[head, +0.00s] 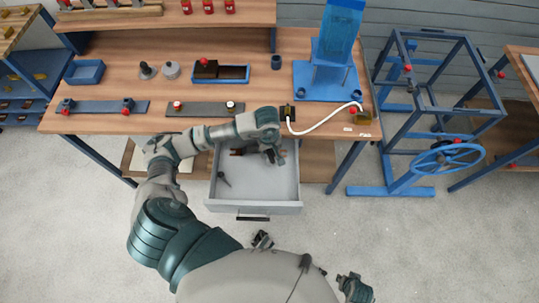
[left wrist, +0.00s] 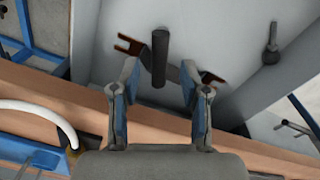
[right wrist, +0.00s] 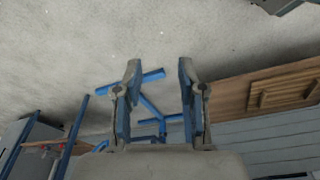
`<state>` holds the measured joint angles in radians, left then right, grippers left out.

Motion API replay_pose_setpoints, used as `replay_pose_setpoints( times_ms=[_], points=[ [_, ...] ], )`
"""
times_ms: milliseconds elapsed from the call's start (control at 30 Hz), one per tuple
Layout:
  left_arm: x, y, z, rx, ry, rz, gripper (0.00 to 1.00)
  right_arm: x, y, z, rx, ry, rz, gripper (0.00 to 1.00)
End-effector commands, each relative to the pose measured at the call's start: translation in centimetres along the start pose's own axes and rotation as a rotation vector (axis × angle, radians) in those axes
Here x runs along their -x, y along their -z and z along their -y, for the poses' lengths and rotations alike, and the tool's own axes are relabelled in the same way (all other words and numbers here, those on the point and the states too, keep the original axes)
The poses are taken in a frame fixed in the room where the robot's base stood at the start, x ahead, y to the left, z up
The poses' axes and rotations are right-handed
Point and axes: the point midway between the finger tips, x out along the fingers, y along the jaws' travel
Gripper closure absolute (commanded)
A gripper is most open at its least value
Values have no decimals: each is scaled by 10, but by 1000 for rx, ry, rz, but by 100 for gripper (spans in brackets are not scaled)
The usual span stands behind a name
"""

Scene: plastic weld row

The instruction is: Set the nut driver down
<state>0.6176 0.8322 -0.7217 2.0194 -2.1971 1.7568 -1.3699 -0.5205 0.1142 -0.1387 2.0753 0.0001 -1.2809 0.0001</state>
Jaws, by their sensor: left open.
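A dark cylindrical handle (left wrist: 159,60), perhaps the nut driver, is in the open grey drawer (head: 255,207). It overlaps a flat brown and grey fork-ended tool (left wrist: 130,45); I cannot tell whether they touch. My left gripper (head: 269,157) is inside the drawer outline at its back right. In the left wrist view my left gripper (left wrist: 159,68) is open, with the handle seen between and beyond its fingertips, not clamped. My right gripper (right wrist: 157,72) is open and empty, facing the floor and a blue frame.
A small dark tool with a round head (head: 223,178) lies at the drawer's left; the drawer's front is bare. The wooden bench (head: 205,50) carries a blue tray (head: 84,72), a blue stand (head: 333,60) and a white hose (head: 325,122). A blue frame with a handwheel (head: 445,158) stands right.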

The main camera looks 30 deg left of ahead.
Motion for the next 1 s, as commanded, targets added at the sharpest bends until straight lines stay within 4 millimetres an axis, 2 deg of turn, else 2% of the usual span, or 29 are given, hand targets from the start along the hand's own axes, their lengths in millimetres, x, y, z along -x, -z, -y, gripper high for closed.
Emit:
replay_pose_setpoints(
  times_ms=[33,100,300,1000],
  points=[
    [14,1,-1,-2,-3,-4,55,-2,0,0,0,0,1,60],
    [28,1,-1,-1,-3,-3,55,-7,-2,1,0,1,3,60],
    [52,0,0,0,0,-1,55,-15,-4,1,0,1,5,60],
    [60,0,0,-1,0,0,55,-19,-6,1,-1,1,7,60]
  ],
)
